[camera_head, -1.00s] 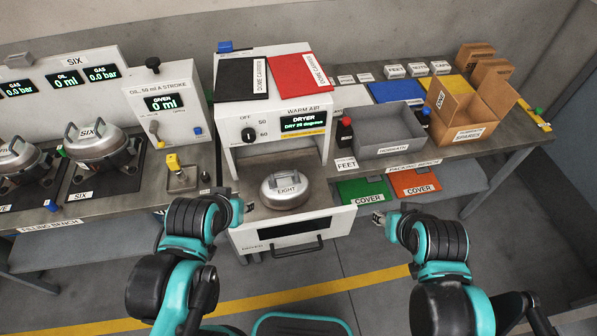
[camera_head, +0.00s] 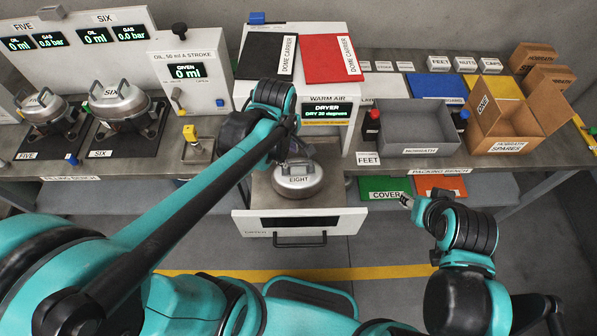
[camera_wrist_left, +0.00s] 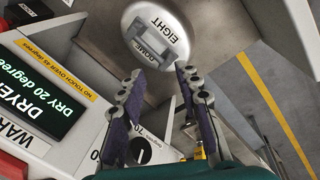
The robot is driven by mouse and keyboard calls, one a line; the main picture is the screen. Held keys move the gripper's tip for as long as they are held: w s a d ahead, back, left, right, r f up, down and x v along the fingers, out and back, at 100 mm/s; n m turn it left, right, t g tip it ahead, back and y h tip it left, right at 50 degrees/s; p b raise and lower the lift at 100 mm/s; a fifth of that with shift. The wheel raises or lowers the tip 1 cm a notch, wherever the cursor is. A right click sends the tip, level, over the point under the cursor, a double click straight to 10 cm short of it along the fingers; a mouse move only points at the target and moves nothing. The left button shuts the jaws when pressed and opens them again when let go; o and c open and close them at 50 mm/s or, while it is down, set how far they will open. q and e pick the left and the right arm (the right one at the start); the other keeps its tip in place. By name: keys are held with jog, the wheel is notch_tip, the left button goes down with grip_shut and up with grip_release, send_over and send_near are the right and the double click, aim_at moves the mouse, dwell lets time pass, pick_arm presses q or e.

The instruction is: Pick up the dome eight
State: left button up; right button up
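The dome eight (camera_head: 298,187) is a round silvery lid with a handle and an EIGHT label. It lies in the pulled-out drawer (camera_head: 345,216) of the dryer. My left gripper (camera_head: 290,150) is just above and behind the dome in the head view, partly hidden by my own arm. In the left wrist view its two fingers (camera_wrist_left: 160,78) are spread and empty. The dome (camera_wrist_left: 176,62) and its grey handle (camera_wrist_left: 150,42) show beyond the fingertips, apart from them. My right gripper (camera_head: 405,201) is beside the green cover mat; its fingers are too small to judge.
The dryer body (camera_head: 243,95) stands directly behind the drawer, its display reading DRY 20 degrees. Domes five (camera_head: 42,105) and six (camera_head: 118,102) are on the bench at left. A grey tray (camera_head: 415,135) and an open cardboard box (camera_head: 510,120) are at right.

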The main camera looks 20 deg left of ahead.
aim_at(298, 164)
pick_arm(q)
jog(key=w+f+n, duration=0.1)
jog(key=f+n, duration=0.1)
jog(key=w+d+f+n+g, duration=0.1)
jog(key=f+n, duration=0.1)
jog(key=f, duration=0.1)
jog(key=d+f+n+g, duration=0.1)
jog(key=f+n, duration=0.2)
jog(key=shift+w+f, duration=0.25)
jog(key=shift+w, duration=0.15)
jog(key=shift+f, duration=0.35)
pick_arm(e)
jog(key=shift+w+r, duration=0.15)
jog(key=shift+r, duration=0.55)
pick_arm(q)
jog(key=shift+c, duration=0.2)
grip_shut()
